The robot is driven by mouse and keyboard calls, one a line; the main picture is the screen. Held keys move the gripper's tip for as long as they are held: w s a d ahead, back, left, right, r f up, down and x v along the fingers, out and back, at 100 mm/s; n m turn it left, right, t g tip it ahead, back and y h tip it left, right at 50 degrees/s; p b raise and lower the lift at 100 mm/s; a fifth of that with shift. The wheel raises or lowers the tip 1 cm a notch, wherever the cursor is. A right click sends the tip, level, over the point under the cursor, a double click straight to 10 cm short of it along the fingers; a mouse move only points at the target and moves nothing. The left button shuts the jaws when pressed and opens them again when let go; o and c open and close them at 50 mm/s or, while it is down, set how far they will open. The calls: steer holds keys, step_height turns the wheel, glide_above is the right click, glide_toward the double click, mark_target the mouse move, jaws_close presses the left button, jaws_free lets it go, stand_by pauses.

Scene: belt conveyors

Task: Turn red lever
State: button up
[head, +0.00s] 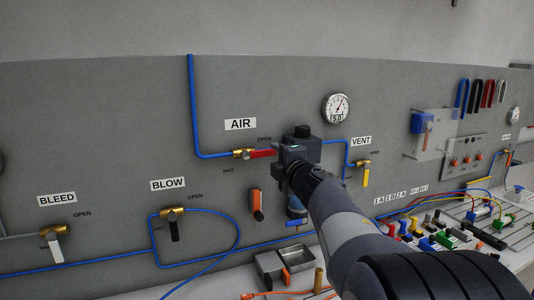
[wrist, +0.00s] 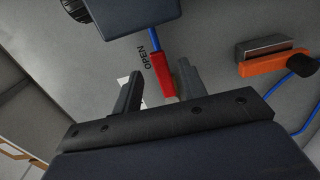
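The red lever (head: 262,153) lies about horizontal on a brass valve (head: 241,154) under the AIR label, beside the word OPEN. My gripper (head: 283,153) is at the lever's right end, and its fingertips are mostly hidden in the head view. In the wrist view the red lever (wrist: 162,76) shows between the two spread fingers of my gripper (wrist: 160,72). The left finger stands clear of it; the right finger is close beside it, and I cannot tell whether they touch.
An orange handle (head: 257,205) is on the panel below my gripper, and it also shows in the wrist view (wrist: 275,66). The VENT valve's yellow lever (head: 366,177) is to the right. Blue tubing (head: 192,105) runs along the panel. A metal tray (head: 270,268) sits below.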

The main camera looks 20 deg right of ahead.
mark_target(271, 153)
steer(key=shift+w, duration=2.3)
steer(key=shift+c, duration=0.3)
jaws_close()
